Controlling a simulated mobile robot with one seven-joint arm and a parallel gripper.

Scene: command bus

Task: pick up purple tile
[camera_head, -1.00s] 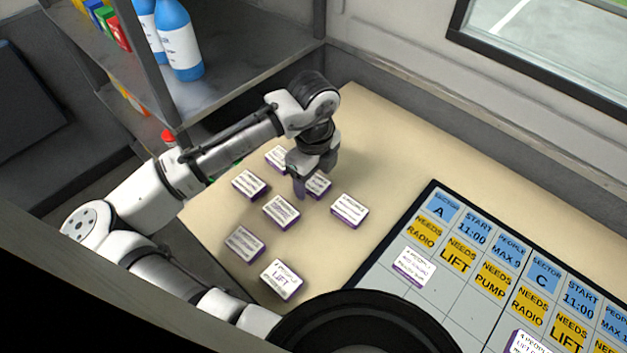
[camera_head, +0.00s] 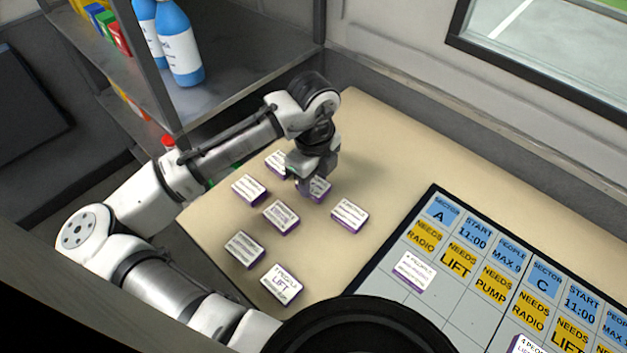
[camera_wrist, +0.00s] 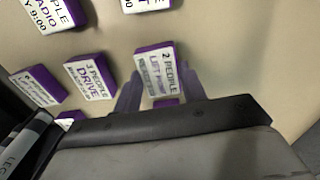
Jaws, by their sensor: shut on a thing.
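Several purple tiles with white printed tops lie on the beige table. My gripper (camera_head: 308,186) points down at the far group of tiles. Its fingers are shut on one purple tile (camera_head: 320,188). In the wrist view this tile (camera_wrist: 160,72), printed "2 PEOPLE LIFT", sits between my two fingertips (camera_wrist: 160,88). The lower part of its print is blurred. I cannot tell whether it is off the table. A neighbouring purple tile (camera_wrist: 90,77) reads "3 PEOPLE DRIVE" and stands just left of my gripper in the wrist view.
Other purple tiles lie near, one (camera_head: 349,216) to the right and one (camera_head: 281,217) in front. A planning board (camera_head: 460,316) with blue and yellow labels lies at the right. A shelf (camera_head: 215,95) with blue bottles stands behind my arm. Bare table lies toward the back right.

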